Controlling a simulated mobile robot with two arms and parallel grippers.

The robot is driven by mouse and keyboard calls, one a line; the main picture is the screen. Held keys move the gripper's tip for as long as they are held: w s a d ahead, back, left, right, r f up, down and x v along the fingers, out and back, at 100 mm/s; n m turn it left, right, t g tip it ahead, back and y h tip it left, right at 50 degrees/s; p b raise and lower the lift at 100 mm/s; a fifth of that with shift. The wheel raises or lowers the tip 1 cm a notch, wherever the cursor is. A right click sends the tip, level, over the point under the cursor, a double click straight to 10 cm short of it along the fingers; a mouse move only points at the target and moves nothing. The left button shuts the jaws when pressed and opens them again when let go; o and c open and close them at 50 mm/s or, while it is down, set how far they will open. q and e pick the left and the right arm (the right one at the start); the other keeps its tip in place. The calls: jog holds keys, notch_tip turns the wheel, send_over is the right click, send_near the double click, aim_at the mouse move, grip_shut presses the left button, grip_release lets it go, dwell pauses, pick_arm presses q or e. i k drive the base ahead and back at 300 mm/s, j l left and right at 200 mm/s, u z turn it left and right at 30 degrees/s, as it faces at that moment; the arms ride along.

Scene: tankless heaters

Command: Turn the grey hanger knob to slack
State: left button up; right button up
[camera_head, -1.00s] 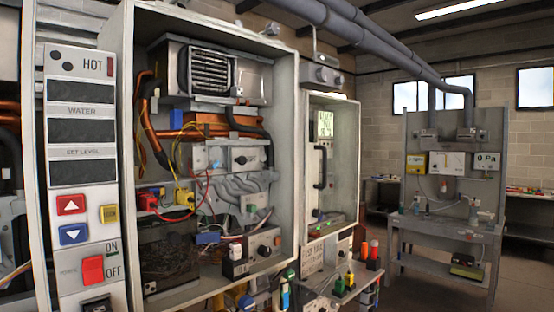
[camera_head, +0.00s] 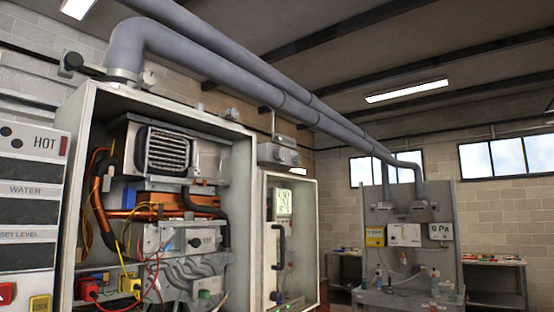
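I cannot tell for certain which part is the grey hanger knob. The setting of any of these is too small to read. Neither of my grippers is in view.
The open heater cabinet (camera_head: 245,190) fills the left, beside a control panel (camera_head: 30,208). A smaller cabinet (camera_head: 311,240) with a display stands to its right. Two grey pipes (camera_head: 285,105) run to a far test bench (camera_head: 446,215). Floor space is mostly out of view.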

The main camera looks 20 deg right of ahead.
aim_at(296, 159)
jog(key=i+l+u, duration=0.1)
jog(key=l, duration=0.35)
jog(key=i+l, duration=0.2)
jog(key=l, duration=0.25)
jog(key=i+l+u, duration=0.15)
jog(key=l, duration=0.3)
jog(key=i+l+u, duration=0.1)
jog(key=l, duration=0.4)
jog(key=i+l, duration=0.15)
jog(key=l, duration=0.35)
jog(key=j+u, duration=0.05)
